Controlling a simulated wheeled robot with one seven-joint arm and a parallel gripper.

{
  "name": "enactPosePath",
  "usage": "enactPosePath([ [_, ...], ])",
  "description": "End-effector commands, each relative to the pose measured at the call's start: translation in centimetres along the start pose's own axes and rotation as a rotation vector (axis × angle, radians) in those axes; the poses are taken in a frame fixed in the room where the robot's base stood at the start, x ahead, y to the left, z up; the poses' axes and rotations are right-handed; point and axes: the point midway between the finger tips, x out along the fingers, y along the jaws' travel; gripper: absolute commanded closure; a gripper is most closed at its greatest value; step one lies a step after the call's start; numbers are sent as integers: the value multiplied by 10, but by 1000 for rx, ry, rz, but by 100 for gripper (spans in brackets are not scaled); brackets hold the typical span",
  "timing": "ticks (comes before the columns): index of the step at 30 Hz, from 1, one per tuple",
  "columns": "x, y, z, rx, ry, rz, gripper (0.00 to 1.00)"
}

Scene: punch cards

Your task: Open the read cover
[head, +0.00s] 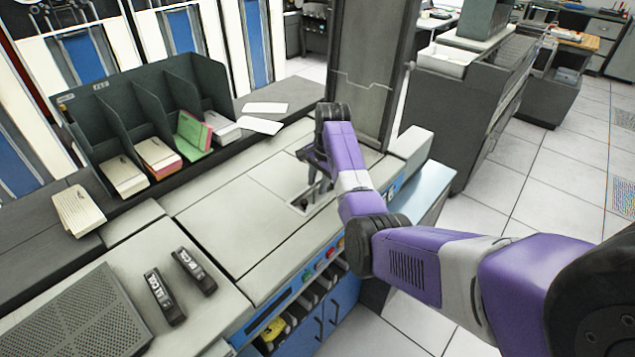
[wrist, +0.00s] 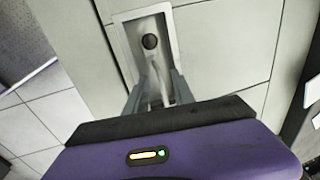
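The grey card machine (head: 235,225) has flat top panels. I cannot tell for certain which of them is the read cover. My gripper (head: 318,184) points down over this recess. In the wrist view my gripper (wrist: 158,76) has its two fingers apart, near the lower end of the recess. A pale strip shows between the fingers; I cannot tell whether they touch it. The panels look flat and closed.
A dark card rack (head: 142,100) with several card stacks stands along the back left. A tall grey column (head: 370,75) rises behind my gripper. Two black label holders (head: 164,297) lie at the front left. Coloured buttons (head: 320,266) line the machine's front edge. Tiled floor is open at the right.

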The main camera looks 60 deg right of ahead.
Motion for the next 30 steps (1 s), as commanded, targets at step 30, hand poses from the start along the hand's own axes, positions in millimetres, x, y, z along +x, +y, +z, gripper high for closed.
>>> enactPosePath([
  [30, 1, 0, 0, 1, 1, 0, 100],
])
